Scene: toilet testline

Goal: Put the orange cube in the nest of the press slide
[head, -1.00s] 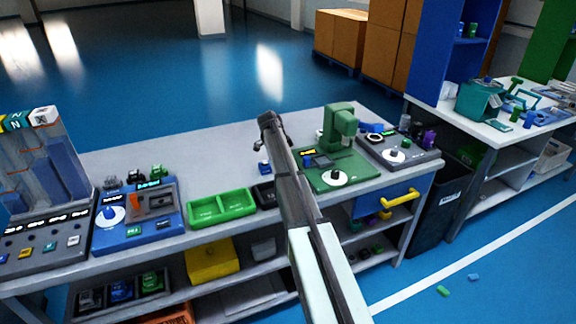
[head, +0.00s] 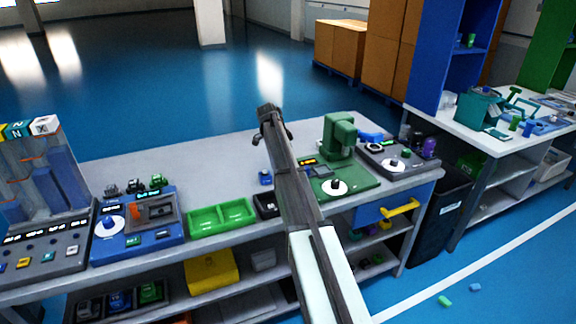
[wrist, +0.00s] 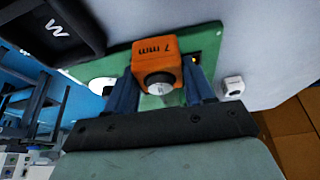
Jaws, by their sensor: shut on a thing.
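The orange cube (wrist: 158,58), marked "7 mm", shows in the wrist view between the two blue fingers of my gripper (wrist: 160,76). My gripper is shut on it. A round silver part shows at the cube's lower face. Behind the cube is the green base plate (wrist: 213,68). In the head view the green press (head: 340,136) stands on its green base (head: 352,183), with a white dial at the front. A dark block (head: 318,171) sits at the left of the base. My arm covers part of this area, and the cube and fingers cannot be made out there. The nest is not clearly visible.
A black tray marked "W" (wrist: 62,30) lies beside the green plate in the wrist view. A dark grey station (head: 397,158) stands right of the press. The back of the bench is clear.

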